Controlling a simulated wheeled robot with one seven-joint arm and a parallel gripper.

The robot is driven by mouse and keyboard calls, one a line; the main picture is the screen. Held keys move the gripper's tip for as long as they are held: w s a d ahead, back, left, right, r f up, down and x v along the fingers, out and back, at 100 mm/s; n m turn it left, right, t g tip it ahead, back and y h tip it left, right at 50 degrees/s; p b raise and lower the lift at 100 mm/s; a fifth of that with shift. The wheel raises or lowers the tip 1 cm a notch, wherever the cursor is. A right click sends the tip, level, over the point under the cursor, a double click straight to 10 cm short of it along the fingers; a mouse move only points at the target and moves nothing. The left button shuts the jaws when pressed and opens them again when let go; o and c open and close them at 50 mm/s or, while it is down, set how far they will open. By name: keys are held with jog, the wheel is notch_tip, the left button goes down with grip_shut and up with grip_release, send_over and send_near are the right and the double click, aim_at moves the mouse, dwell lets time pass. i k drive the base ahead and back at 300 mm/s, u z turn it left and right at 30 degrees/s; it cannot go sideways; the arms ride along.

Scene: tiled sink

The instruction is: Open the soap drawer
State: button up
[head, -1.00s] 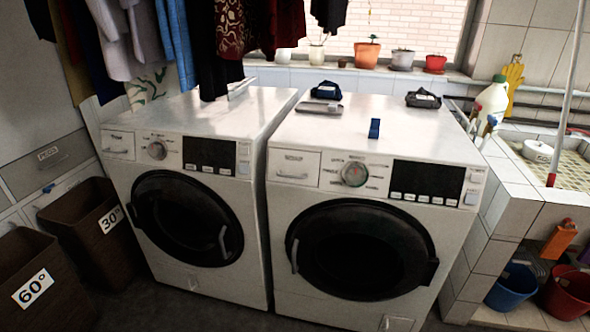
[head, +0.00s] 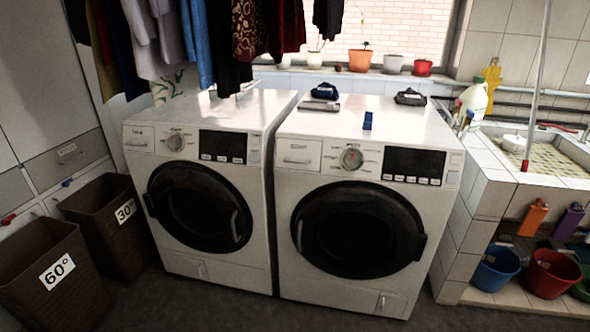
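Two white front-loading washing machines stand side by side in the head view, the left one (head: 172,278) and the right one (head: 283,232). Each has a soap drawer at its upper left front corner. The left soap drawer (head: 138,140) and the right soap drawer (head: 298,153) both look shut, flush with the front panels. The right drawer has a small handle on its face. Both round dark doors are closed. My gripper is not in view.
Two brown baskets, marked 60° (head: 45,278) and 30° (head: 108,228), stand on the left. A tiled sink (head: 495,180) with buckets (head: 550,274) below is on the right. Clothes (head: 200,45) hang above. Dark floor lies in front of the machines.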

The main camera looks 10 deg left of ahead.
aim_at(290, 153)
jog(key=k, duration=0.8)
jog(key=u, duration=0.7)
jog(key=i, duration=2.1)
jog(key=z, duration=0.65)
